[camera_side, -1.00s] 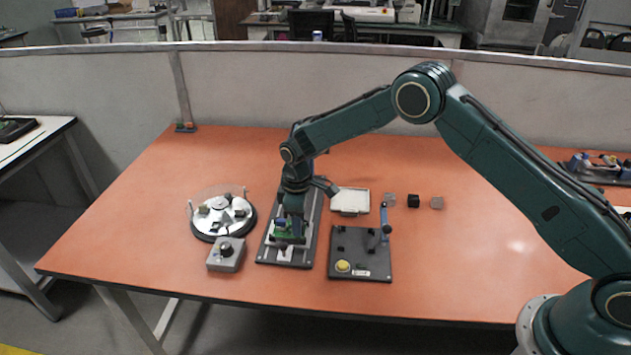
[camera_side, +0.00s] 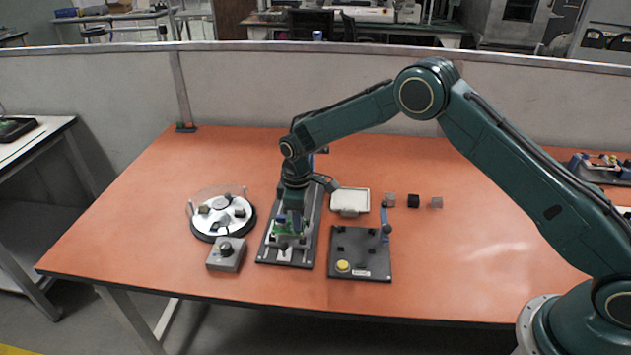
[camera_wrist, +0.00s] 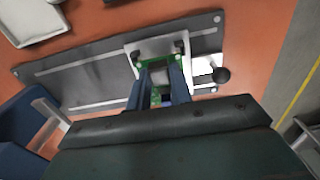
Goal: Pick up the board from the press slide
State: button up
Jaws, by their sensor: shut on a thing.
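The board (camera_side: 291,228) is green and sits at the press slide (camera_side: 305,262), a long dark plate with pale rails on the orange table. My gripper (camera_side: 293,217) is above the slide, with its fingers down at the board. In the wrist view the two blue-grey fingers (camera_wrist: 160,86) are closed on the board (camera_wrist: 148,63), over the pale carriage of the slide (camera_wrist: 125,50).
A round white-topped turntable (camera_side: 222,215) and a grey control box with a knob (camera_side: 226,254) stand left of the slide. Right of it are a dark fixture plate (camera_side: 362,262) with a blue lever, a white tray (camera_side: 350,200) and small cubes (camera_side: 413,201).

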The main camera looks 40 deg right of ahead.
jog(key=shift+r, duration=2.35)
jog(key=shift+r, duration=0.15)
